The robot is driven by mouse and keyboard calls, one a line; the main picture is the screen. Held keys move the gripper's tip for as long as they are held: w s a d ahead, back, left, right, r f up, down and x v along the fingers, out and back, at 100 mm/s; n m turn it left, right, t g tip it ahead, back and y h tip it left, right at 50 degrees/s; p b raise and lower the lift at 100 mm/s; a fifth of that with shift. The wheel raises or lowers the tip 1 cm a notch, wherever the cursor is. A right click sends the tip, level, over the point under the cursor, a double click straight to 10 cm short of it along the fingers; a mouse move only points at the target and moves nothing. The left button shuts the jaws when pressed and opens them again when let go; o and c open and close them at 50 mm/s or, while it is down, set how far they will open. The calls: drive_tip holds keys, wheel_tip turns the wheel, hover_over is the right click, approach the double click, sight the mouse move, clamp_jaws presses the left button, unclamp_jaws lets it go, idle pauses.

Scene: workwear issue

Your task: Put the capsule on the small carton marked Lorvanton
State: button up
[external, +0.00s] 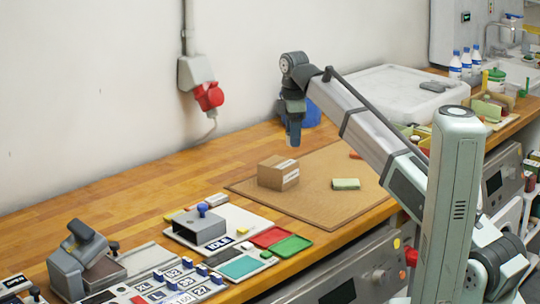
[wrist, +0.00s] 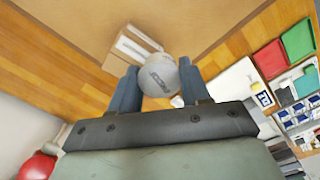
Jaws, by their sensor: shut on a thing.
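The capsule (wrist: 158,76) is a pale grey rounded thing with dark printing. It sits between the two blue fingers of my gripper (wrist: 160,88), which is shut on it. In the external view my gripper (external: 293,138) points down above a small brown carton (external: 272,174), with a clear gap between them; the capsule cannot be made out there. The carton stands on a brown board (external: 316,215) and has white label strips; their words are too small to read. In the wrist view the carton (wrist: 122,48) shows just beyond the capsule, partly hidden.
A green block (external: 346,184) lies on the board to the right of the carton. Red (external: 270,236) and green (external: 292,246) trays and a grey stamp-like device (external: 200,228) lie to the front left. A white tray (external: 385,92) is behind. The board around the carton is mostly clear.

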wheel_tip(320, 180, up, 3)
drive_tip(key=n, duration=0.1)
hover_over(279, 162)
drive_tip(key=shift+n, duration=0.8)
drive_tip(key=shift+f, duration=5.1)
drive_tip(key=shift+f, duration=0.1)
drive_tip(key=o, duration=1)
drive_tip(key=shift+o, duration=0.2)
wheel_tip(279, 162, up, 12)
